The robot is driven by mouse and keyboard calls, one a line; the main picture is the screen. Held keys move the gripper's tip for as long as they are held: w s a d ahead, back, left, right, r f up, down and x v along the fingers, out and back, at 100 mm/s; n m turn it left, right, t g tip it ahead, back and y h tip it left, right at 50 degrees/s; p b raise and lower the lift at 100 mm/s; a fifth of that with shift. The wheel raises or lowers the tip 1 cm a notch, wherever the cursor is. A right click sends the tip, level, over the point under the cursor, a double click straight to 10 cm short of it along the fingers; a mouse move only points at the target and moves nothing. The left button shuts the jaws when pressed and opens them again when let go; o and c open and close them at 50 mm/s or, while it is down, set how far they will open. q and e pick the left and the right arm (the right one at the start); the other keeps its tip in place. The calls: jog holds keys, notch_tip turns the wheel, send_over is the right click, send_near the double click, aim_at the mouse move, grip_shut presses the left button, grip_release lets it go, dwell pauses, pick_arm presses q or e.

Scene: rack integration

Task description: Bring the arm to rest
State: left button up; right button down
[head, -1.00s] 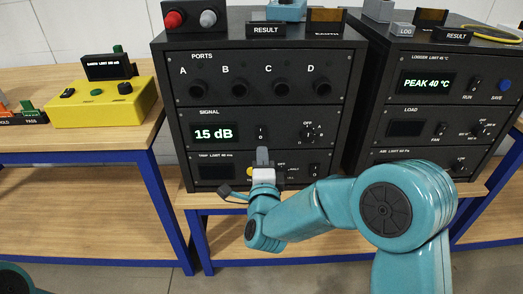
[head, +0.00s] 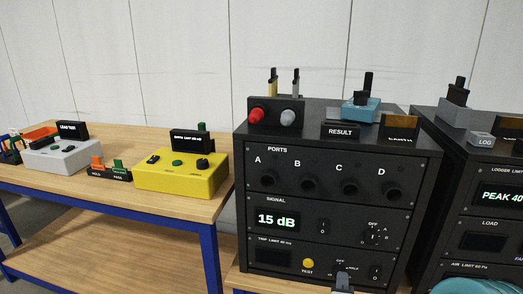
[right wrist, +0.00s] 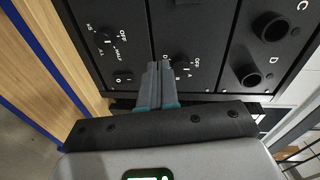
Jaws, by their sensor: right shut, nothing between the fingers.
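My right gripper (head: 343,281) shows at the bottom edge of the head view, in front of the lower part of the black rack unit (head: 255,189). In the right wrist view its two grey fingers (right wrist: 160,68) lie together, shut and empty, pointing at the panel with its knobs and switches. I cannot tell how close the fingertips are to the panel. A teal part of my arm (head: 475,286) shows at the lower right of the head view. My left gripper is not in view.
The rack unit's display (head: 277,219) reads 15 dB. A second black unit (head: 462,226) stands to its right. On the wooden bench to the left are a yellow box (head: 181,179) and a grey box (head: 62,157). A teal device (head: 361,111) sits on the rack unit.

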jog(key=s+a+f+n+g+y+p, duration=0.2)
jog(key=s+f+n+g+y, duration=0.15)
jog(key=s+f, duration=0.4)
jog(key=s+a+f+n+g+y+p, duration=0.25)
jog(key=s+f+n+g, duration=0.3)
jog(key=f, duration=0.35)
pick_arm(q)
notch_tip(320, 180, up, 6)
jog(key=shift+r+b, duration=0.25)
jog(key=shift+b, duration=0.05)
pick_arm(e)
jog(key=s+a+f+n+g+y, duration=0.1)
jog(key=s+a+n+g, duration=0.2)
jog(key=s+n, duration=0.2)
jog(key=s+a+f+n+g+y, duration=0.2)
jog(key=s+n+g, duration=0.1)
jog(key=s, duration=0.6)
jog(key=shift+s+a+f+n+y, duration=0.3)
jog(key=shift+s+a+n, duration=0.1)
jog(key=shift+n, duration=0.5)
